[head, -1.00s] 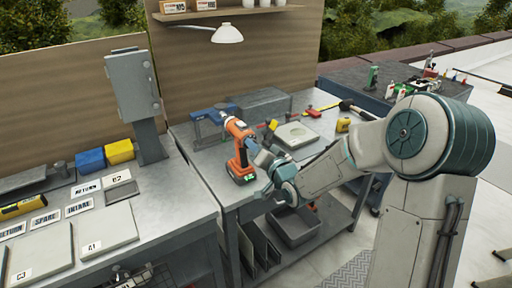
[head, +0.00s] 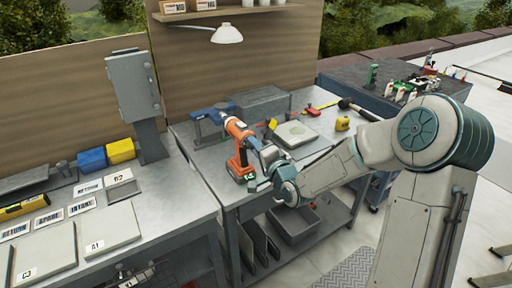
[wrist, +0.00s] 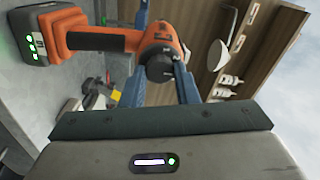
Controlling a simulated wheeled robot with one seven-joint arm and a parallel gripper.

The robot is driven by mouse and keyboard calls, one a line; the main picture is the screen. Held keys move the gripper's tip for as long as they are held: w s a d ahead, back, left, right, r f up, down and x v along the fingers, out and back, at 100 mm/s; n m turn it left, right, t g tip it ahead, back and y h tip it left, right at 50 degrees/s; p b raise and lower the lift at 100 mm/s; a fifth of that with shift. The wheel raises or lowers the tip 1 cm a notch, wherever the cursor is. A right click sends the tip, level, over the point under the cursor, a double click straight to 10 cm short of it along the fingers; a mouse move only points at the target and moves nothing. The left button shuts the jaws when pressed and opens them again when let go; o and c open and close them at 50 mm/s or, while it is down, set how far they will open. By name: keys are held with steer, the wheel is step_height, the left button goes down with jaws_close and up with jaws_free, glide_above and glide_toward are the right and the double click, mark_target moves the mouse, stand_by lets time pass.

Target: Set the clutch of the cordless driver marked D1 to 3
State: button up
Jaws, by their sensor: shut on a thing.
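An orange and black cordless driver (head: 238,143) stands upright on its battery near the front of the middle bench. In the wrist view the driver (wrist: 105,39) lies sideways, its battery with green lights at the upper left. My gripper (head: 256,146) is at the driver's front end. In the wrist view my gripper's blue fingers (wrist: 162,75) lie either side of the dark collar (wrist: 158,64) at the driver's nose and are shut on it. No D1 mark or clutch number is readable.
Behind the driver are a blue vise-like tool (head: 212,115) and a grey box (head: 262,101). A pale square plate (head: 296,134) lies to the right. The left bench holds labelled trays and blue and yellow bins (head: 120,151). A lamp (head: 227,33) hangs above.

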stand_by(0.3)
steer(key=o, duration=1)
steer(key=shift+c, duration=0.2)
steer(key=b+v, duration=0.8)
steer(key=v, duration=0.5)
steer(key=shift+s+d, duration=0.2)
steer(key=shift+s, duration=0.1)
steer(key=shift+s+b, duration=0.1)
steer(key=shift+b, duration=0.3)
